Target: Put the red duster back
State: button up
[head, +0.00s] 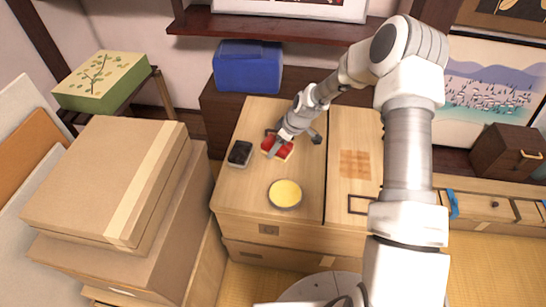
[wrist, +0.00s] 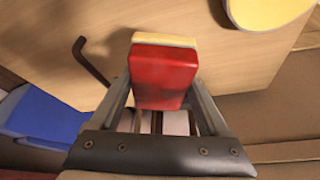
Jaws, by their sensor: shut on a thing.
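The red duster (head: 284,153), a red block with a pale yellow layer, is at the cabinet's wooden top (head: 240,186). It also shows in the wrist view (wrist: 163,80). My gripper (head: 277,147) is shut on it, with one finger on each side in the wrist view (wrist: 161,98). I cannot tell whether the duster touches the top or hangs just above it. A dark bent bar or outline lies beside it in the wrist view (wrist: 88,60). My fingers hide part of the duster in the head view.
A black and grey block (head: 240,153) lies just left of the duster. A round yellow dish (head: 285,194) stands in front, and a blue box (head: 248,66) behind. A dark rectangular outline (head: 358,204) marks the right part. Stacked cardboard boxes (head: 100,180) rise at left.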

aim_at(273, 161)
jog(key=shift+w+a+f, duration=0.25)
jog(key=shift+a+f, duration=0.25)
jog(key=shift+a, duration=0.25)
jog(key=shift+f+b, duration=0.65)
jog(key=shift+f, duration=1.3)
jog(key=shift+f, duration=0.15)
jog(key=o, duration=1.3)
